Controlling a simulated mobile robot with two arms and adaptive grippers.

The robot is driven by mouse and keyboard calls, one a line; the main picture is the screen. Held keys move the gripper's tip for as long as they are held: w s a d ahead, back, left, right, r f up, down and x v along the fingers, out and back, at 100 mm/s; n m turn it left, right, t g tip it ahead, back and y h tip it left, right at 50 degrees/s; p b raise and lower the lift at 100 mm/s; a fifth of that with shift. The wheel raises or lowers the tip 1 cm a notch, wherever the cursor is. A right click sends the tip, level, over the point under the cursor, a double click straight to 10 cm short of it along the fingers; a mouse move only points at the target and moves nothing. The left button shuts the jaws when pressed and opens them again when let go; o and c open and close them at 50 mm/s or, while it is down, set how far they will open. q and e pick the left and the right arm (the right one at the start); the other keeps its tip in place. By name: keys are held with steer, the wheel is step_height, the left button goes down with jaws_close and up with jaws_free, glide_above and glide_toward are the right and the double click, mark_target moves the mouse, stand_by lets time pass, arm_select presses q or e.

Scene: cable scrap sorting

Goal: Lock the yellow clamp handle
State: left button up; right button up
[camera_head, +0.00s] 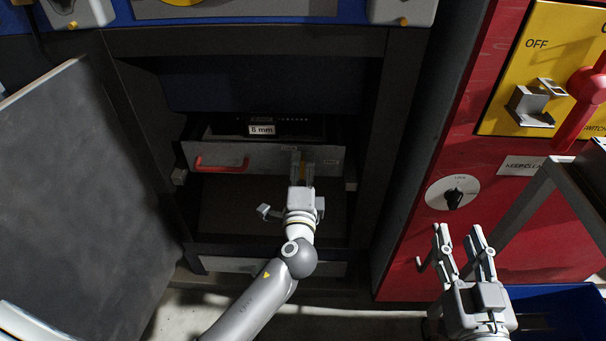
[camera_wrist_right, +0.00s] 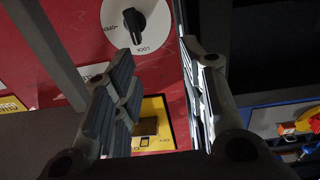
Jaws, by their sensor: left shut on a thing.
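My right gripper (camera_head: 461,236) is open and empty, in front of the red panel at the lower right. Its two spread fingers also fill the right wrist view (camera_wrist_right: 165,95), with nothing between them.
The drawer has a red handle (camera_head: 222,166) and an "8 mm" label (camera_head: 262,129). A dark open door (camera_head: 80,190) stands at left. The red panel (camera_head: 400,245) carries a black lock knob (camera_head: 454,198) and a red switch lever (camera_head: 582,100). A blue bin (camera_head: 560,299) is at lower right.

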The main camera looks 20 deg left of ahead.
arm_select(q)
steer(key=shift+n, duration=0.3)
arm_select(e)
steer(key=shift+a+r+t+y, duration=0.1)
steer(key=shift+r+t+y, duration=0.3)
steer(key=shift+r, duration=0.5)
arm_select(q)
steer(key=o, duration=1)
steer(key=v, duration=1.2)
